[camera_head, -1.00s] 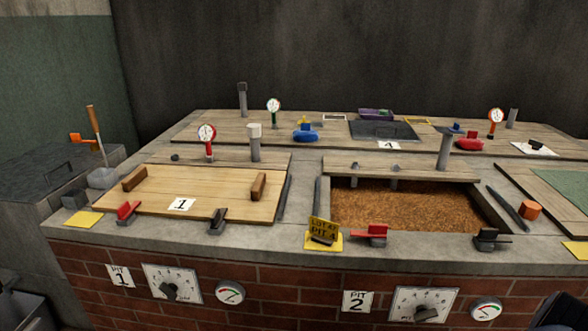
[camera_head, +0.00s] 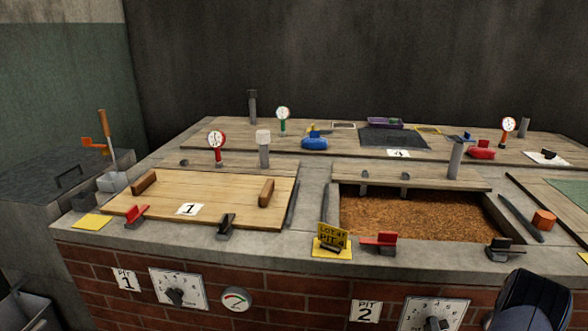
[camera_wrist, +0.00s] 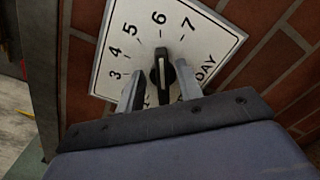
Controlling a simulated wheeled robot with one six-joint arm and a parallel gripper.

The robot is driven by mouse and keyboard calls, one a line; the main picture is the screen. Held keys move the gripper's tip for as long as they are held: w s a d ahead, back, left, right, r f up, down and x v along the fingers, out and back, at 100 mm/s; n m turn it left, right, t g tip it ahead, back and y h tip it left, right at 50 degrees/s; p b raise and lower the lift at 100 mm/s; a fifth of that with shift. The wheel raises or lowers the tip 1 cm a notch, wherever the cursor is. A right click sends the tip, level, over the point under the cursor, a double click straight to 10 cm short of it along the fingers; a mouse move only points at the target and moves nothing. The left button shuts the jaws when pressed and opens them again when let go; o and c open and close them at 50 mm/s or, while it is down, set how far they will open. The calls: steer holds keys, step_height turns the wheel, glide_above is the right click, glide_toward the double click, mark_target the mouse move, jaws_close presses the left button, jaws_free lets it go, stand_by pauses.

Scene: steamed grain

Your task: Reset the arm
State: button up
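In the wrist view, my gripper (camera_wrist: 160,88) has its two grey fingers apart with nothing held between them. A black dial knob (camera_wrist: 162,72) shows between the fingertips, on a tilted white dial plate (camera_wrist: 122,50) with numbers and the word DAY. I cannot tell whether the fingers touch the knob. In the head view, a dark part of my arm (camera_head: 537,302) shows at the bottom right corner, and the gripper itself is out of that view.
A brick-fronted counter (camera_head: 290,267) holds pit 1's wooden lid (camera_head: 225,190) and an open pit of brown grain (camera_head: 410,215). A yellow lot card (camera_head: 332,236) and red clip (camera_head: 381,241) stand on the front ledge. Pit 2's dial (camera_head: 450,310) is partly cut off.

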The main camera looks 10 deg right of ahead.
steer(key=n, duration=0.3)
steer(key=shift+a+r+n, duration=0.1)
steer(key=shift+a+n, duration=0.05)
steer(key=shift+n, duration=0.15)
stand_by(0.4)
